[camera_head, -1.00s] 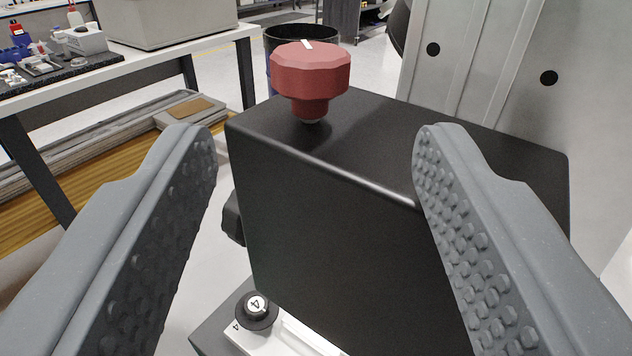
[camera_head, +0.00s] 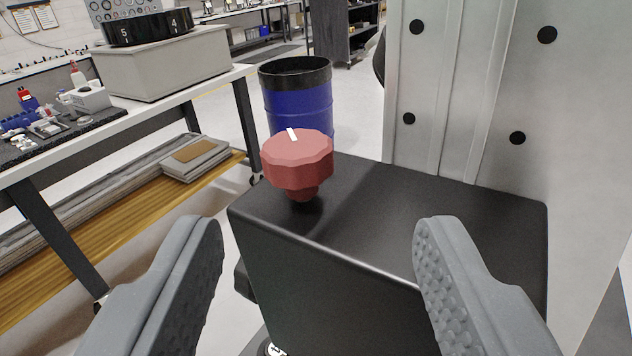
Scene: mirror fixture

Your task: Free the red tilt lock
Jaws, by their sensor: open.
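The red tilt lock (camera_head: 298,162) is a faceted knob with a white mark on its top. It stands on a short stem on the top left part of a black box (camera_head: 400,220). My gripper (camera_head: 318,245) is open, with one grey padded finger at the lower left and one at the lower right. The fingertips are lower in the picture than the knob and do not touch it. The knob shows between them, left of the middle of the gap. Nothing is held.
A grey metal panel (camera_head: 460,90) stands behind the box at the right. A blue barrel (camera_head: 298,105) stands on the floor behind the knob. A workbench (camera_head: 215,82) with tools and a grey case (camera_head: 165,62) is at the left. A numbered dial (camera_head: 275,349) barely shows at the bottom edge.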

